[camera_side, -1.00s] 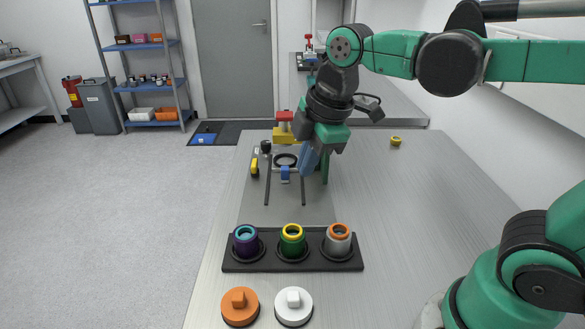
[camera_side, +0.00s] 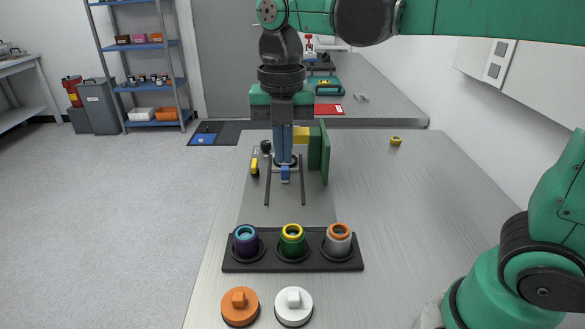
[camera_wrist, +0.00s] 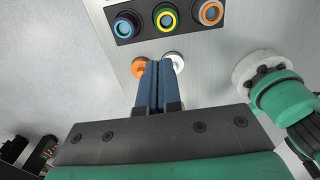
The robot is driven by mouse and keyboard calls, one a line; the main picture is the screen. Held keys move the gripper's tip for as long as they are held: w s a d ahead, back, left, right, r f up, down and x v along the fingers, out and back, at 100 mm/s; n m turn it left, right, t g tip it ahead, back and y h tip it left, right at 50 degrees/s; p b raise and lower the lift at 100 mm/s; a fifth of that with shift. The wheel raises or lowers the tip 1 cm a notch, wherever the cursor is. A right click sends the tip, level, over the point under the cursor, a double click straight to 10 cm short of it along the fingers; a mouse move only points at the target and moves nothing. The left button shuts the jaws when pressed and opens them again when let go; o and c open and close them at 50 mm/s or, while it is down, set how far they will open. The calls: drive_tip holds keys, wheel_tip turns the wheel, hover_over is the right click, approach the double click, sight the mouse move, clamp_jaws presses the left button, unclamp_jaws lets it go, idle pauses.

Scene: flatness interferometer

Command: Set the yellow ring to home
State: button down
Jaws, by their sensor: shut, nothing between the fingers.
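A green cup with a yellow ring (camera_side: 292,230) at its top stands in the middle of a black three-place holder (camera_side: 273,265). The yellow ring also shows in the wrist view (camera_wrist: 166,19). A separate small yellow ring-like piece (camera_side: 396,141) lies alone on the table at the back right. My gripper (camera_side: 284,161) points down over the rear fixture with its blue fingers together and empty, well behind the holder. The fingers partly hide the fixture. The closed fingers also fill the middle of the wrist view (camera_wrist: 155,66).
A purple cup with a cyan ring (camera_side: 245,243) and a grey cup with an orange ring (camera_side: 338,240) flank the green cup. Orange (camera_side: 240,308) and white (camera_side: 294,308) knobbed discs sit in front. A green upright panel (camera_side: 325,152) stands beside my gripper.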

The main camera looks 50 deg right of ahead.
sight(285, 232)
wheel_tip(285, 232, down, 14)
idle(0.6)
drive_tip(key=shift+f, duration=1)
drive_tip(key=shift+r, duration=0.15)
drive_tip(key=shift+w+r, duration=0.15)
drive_tip(key=shift+r, duration=4.25)
